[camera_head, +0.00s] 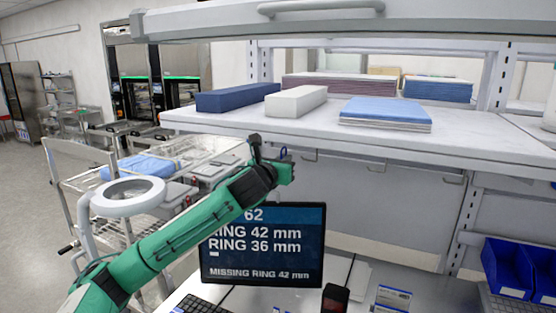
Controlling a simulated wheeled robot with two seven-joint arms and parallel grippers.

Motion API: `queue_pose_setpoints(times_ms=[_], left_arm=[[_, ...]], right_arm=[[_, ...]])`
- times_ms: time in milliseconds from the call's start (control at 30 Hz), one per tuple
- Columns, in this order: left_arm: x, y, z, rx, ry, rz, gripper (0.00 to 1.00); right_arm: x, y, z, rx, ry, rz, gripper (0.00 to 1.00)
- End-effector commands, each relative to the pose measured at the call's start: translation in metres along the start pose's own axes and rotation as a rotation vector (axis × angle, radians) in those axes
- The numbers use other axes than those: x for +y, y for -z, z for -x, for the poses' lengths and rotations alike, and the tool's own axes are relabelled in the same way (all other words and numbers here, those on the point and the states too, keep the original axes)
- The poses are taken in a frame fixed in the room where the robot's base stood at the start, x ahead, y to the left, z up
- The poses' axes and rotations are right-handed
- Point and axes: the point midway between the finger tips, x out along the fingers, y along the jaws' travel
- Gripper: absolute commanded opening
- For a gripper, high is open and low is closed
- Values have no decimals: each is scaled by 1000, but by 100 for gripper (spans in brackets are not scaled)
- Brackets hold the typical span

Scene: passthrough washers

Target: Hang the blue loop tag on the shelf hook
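My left gripper (284,168) is at the end of the green arm, just below the shelf's front edge. A small dark blue loop, the blue loop tag (284,153), stands up at its fingertips, and the gripper appears shut on it. The fingers are small and partly hidden by the wrist. Several metal hooks hang under the shelf (215,124). The nearest hook (309,156) is a little right of the loop and apart from it in the picture; other hooks are a middle one (376,167) and a right one (453,179). My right gripper is not in view.
The shelf holds a dark blue block (233,97), a white block (296,101) and folded blue cloths (386,113). A monitor (262,258) stands below the gripper. Blue bins (508,265) are at right, a round lamp (127,197) at left.

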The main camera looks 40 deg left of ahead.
Motion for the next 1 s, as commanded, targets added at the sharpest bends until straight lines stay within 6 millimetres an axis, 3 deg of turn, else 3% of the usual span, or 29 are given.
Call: queue_pose_setpoints(times_ms=[1000], left_arm=[[-61,6,0,0,1,-1,0]], right_arm=[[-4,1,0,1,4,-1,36]])
